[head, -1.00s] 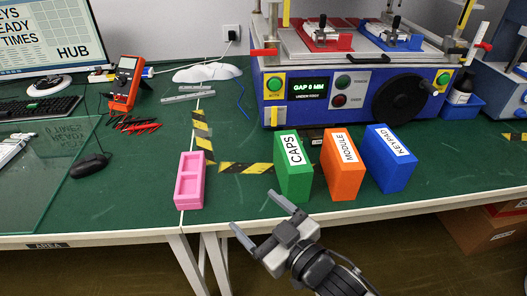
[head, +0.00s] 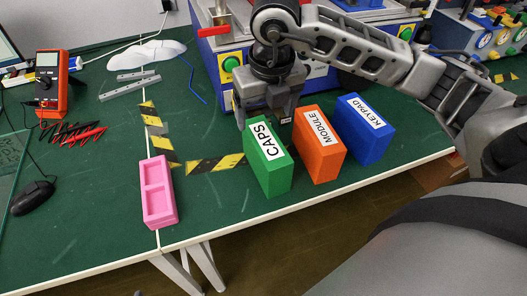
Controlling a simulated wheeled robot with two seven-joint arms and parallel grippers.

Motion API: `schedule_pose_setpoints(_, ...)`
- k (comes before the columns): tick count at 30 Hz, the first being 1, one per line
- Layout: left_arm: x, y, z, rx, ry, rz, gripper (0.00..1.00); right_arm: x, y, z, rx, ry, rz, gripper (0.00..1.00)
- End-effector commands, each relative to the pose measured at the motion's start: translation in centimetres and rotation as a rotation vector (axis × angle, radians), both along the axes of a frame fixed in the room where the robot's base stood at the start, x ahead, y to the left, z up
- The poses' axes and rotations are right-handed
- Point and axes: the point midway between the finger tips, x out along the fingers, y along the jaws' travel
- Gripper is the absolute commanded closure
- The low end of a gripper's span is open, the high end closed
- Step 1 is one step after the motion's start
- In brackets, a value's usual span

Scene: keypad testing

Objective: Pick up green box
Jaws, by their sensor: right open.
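The green box (head: 266,163) stands upright on the green table near its front edge, with a white label reading CAPS on top. My right gripper (head: 270,118) is just behind and above the green box, pointing down, with its fingers apart. The fingertips are partly hidden behind the boxes, and I cannot tell whether they touch the green box. The orange box (head: 317,150) labelled MODULE and the blue box (head: 362,133) labelled KEYPAD stand to its right. My left gripper does not show.
A pink tray (head: 150,212) lies left of the green box, with yellow-black tape (head: 214,164) between. The blue machine (head: 222,68) stands behind my right arm. A red multimeter (head: 50,84), red-black leads and a black mouse (head: 32,197) are at left.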

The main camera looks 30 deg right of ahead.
Motion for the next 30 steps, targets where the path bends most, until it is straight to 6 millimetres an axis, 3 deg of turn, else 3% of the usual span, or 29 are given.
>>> schedule_pose_setpoints(3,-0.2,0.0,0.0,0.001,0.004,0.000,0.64,0.2,-0.1,-2.8,0.001,0.008,0.001,0.20)
schedule_pose_setpoints(9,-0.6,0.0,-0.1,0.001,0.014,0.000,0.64,0.8,-0.1,-6.5,0.005,0.006,0.004,0.20)
schedule_pose_setpoints(17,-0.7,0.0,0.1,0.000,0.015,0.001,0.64,1.1,-0.3,-8.4,0.004,0.004,0.004,0.20)
schedule_pose_setpoints(24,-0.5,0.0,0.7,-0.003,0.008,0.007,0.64,1.4,-1.0,-11.8,0.006,0.006,0.004,0.20)
schedule_pose_setpoints(30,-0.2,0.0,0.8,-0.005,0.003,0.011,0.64,1.6,-0.9,-13.2,0.007,0.003,0.006,0.20)
